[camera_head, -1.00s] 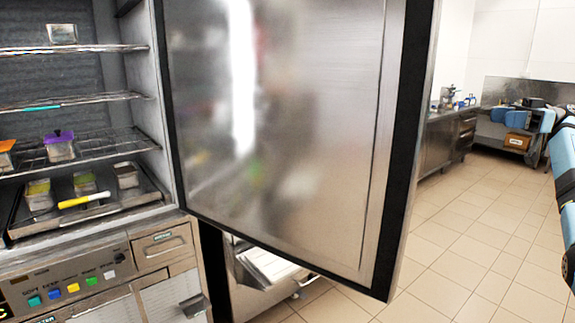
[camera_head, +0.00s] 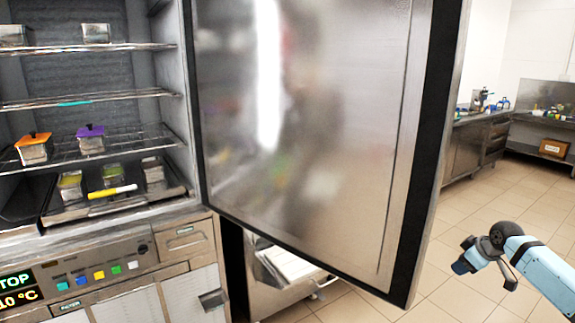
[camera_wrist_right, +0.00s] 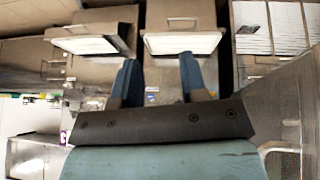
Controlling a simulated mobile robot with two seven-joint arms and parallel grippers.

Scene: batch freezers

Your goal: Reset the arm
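My right arm comes in from the lower right of the head view, light blue with a dark wrist. Its gripper (camera_head: 486,272) is in the air over the tiled floor, to the right of the open freezer door (camera_head: 310,130). In the right wrist view the two dark blue fingers (camera_wrist_right: 158,78) stand well apart with nothing between them. My left gripper does not show.
The open freezer at left has wire shelves (camera_head: 95,97) with lidded containers, a tray (camera_head: 130,207) and a control panel (camera_head: 95,275). Steel counters (camera_head: 475,145) with a brown box (camera_head: 553,148) stand at the back right. Floor (camera_head: 455,240) between is clear.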

